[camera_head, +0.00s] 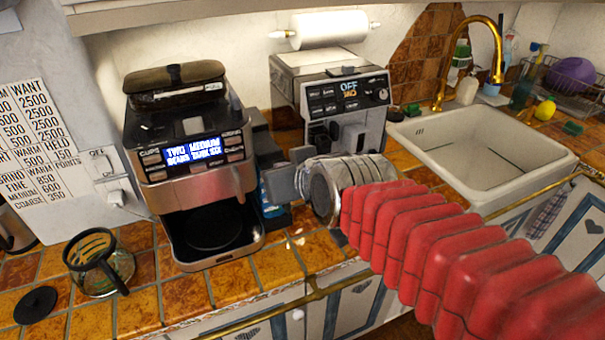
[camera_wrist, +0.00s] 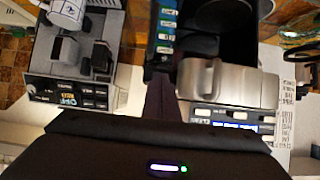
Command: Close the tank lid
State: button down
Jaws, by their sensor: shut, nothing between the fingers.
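The coffee machine (camera_head: 195,150) stands left of centre on the tiled counter, its blue display lit. My gripper (camera_head: 280,184) is shut and empty, in front of and just right of the coffee machine, lower than the lid. The lid is not visible there.
A second coffee machine (camera_head: 335,100) stands to the right, also in the wrist view (camera_wrist: 75,75). A dark box with a blue label (camera_wrist: 166,30) stands between the machines. A glass carafe (camera_head: 98,262) and black disc (camera_head: 36,304) sit at left. The sink (camera_head: 480,150) is at right.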

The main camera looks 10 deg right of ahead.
jog(key=v, duration=0.9)
jog(key=shift+s+r, duration=0.2)
jog(key=shift+s, duration=0.15)
jog(key=shift+d, duration=0.1)
jog(key=s+d+f+m+g+h, duration=0.1)
jog(key=s+d+f+g, duration=0.1)
jog(key=f, duration=0.4)
jog(key=s+d+f+m+g+h, duration=0.1)
jog(key=s+d+f+g, duration=0.2)
jog(key=f, duration=0.4)
jog(key=shift+s+d+f+g, duration=0.3)
jog(key=shift+s+g, duration=0.2)
jog(key=shift+s, duration=0.65)
